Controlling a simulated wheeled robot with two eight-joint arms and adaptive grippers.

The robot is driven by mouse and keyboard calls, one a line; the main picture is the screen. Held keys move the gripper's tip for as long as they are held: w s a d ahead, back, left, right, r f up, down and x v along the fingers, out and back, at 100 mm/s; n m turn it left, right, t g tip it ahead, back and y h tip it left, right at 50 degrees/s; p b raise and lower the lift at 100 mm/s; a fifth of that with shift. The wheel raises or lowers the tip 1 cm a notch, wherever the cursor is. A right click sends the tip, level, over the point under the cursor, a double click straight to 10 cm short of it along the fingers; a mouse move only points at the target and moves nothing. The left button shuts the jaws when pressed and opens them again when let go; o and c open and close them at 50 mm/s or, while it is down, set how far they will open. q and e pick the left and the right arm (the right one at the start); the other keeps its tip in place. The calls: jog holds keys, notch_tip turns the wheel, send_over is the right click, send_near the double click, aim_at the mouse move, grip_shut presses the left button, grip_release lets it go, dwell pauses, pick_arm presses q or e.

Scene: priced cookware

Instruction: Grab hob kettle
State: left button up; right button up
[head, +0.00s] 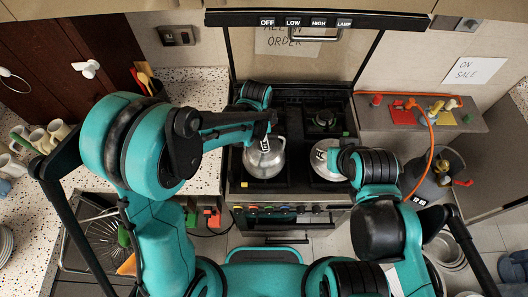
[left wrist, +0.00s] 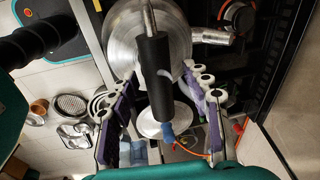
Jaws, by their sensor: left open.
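A shiny silver kettle (head: 265,158) stands on the left front of the black hob (head: 290,190). My left gripper (head: 268,120) is over its top, partly hiding it. In the left wrist view the kettle's round metal body (left wrist: 150,45) and spout are at the top, and its black handle (left wrist: 155,80) lies between the two purple-and-grey fingers of my left gripper (left wrist: 160,85). The fingers are spread apart, with gaps visible on both sides of the handle. My right gripper is hidden behind its arm in the head view.
A second silver vessel (head: 325,160) stands on the right front of the hob, beside my right arm. A speckled counter (head: 200,150) is at the left.

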pick_arm(q)
jog(key=shift+c, duration=0.4)
jog(key=shift+s+r, duration=0.1)
grip_shut()
jog(key=shift+r, duration=0.1)
